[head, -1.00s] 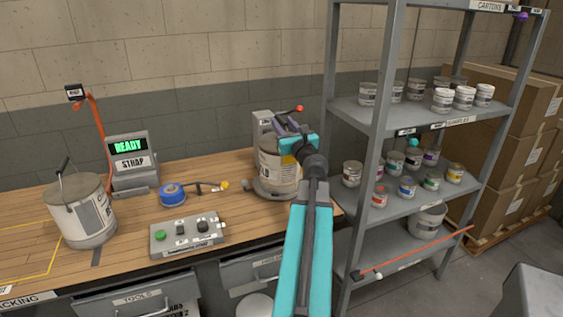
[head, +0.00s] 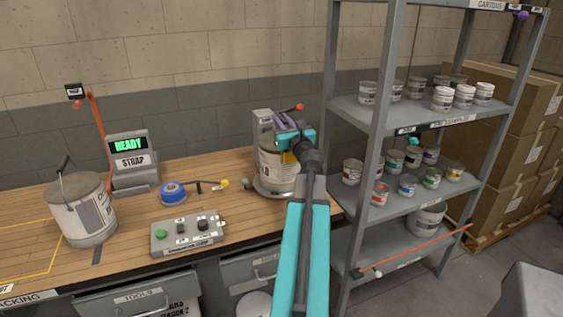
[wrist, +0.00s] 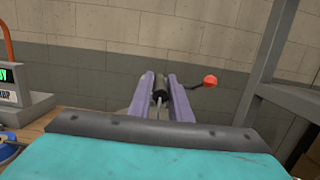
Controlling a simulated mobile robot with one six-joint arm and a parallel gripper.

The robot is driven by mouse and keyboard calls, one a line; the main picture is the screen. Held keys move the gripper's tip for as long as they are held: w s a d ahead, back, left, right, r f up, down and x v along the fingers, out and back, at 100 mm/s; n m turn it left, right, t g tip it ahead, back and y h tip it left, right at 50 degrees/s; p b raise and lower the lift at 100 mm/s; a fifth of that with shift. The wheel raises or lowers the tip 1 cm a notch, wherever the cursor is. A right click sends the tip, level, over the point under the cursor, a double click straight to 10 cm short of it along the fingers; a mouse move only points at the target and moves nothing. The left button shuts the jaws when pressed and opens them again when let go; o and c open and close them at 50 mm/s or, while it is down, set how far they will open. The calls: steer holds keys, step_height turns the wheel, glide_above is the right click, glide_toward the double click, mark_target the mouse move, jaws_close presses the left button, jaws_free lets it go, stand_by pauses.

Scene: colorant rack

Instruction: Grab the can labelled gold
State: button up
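Several small colorant cans with coloured labels stand on the middle shelf of the grey rack (head: 384,120). One can with a yellow-gold label (head: 455,171) is at the right end of the front row; its lettering is too small to read. My gripper (head: 281,120) is over the workbench, in front of the large can on the round stand, left of the rack and well apart from the small cans. In the wrist view its two purple fingers (wrist: 160,90) stand apart with a gap between them. No colorant can shows in the wrist view.
A red-knobbed lever (wrist: 210,82) is close to the gripper's right. A large can (head: 270,165) stands behind my wrist. The rack's front post and an orange bar (head: 415,252) edge the shelves. More white cans (head: 443,99) fill the upper shelf. Cartons (head: 510,150) stand behind.

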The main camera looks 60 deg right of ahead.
jaws_close()
stand_by(0.8)
steer(key=shift+r, duration=0.15)
stand_by(0.5)
steer(key=shift+r, duration=1.7)
steer(key=s+a+r+b, duration=0.1)
steer(key=s+a+b, duration=0.9)
steer(key=b, duration=0.5)
steer(key=shift+s+a+r+b, duration=0.15)
steer(key=shift+s+a+b, duration=0.15)
steer(key=shift+a, duration=0.65)
